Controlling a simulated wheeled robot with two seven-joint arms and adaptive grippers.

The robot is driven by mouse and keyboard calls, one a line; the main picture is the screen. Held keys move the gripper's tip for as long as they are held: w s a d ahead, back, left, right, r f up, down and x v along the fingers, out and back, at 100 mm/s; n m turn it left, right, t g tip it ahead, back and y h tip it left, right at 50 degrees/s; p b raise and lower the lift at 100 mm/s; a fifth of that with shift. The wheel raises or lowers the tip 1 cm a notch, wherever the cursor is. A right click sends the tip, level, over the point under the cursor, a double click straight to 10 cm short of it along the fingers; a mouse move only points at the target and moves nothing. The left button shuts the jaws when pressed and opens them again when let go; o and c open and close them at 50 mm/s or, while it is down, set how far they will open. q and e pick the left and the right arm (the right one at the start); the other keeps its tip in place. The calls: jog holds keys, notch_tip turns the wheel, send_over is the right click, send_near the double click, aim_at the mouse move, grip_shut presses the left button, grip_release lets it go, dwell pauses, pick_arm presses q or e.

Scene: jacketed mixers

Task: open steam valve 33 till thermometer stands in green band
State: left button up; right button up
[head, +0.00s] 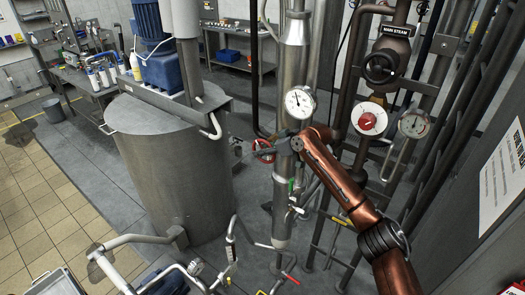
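A small red handwheel valve (264,156) sits low on the pipework right of the big steel vessel; no number is legible on it. My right gripper (256,149) is at this handwheel and partly covers it. I cannot tell whether its fingers touch or grip the rim. A round white dial (300,102) with a dark needle is on the steel column just above; its needle points up and slightly left, and no green band can be made out at this size. My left gripper is not in view.
A black handwheel (380,67) under a "MAIN STEAM" sign, a red-centred dial (369,119) and a grey gauge (413,123) are at the right. The jacketed vessel (175,165) stands at left. Pipes with small levers crowd the lower middle. Tiled floor (40,220) is open at left.

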jog(key=v, duration=1.2)
jog(key=shift+a+f, duration=0.1)
jog(key=shift+f, duration=0.05)
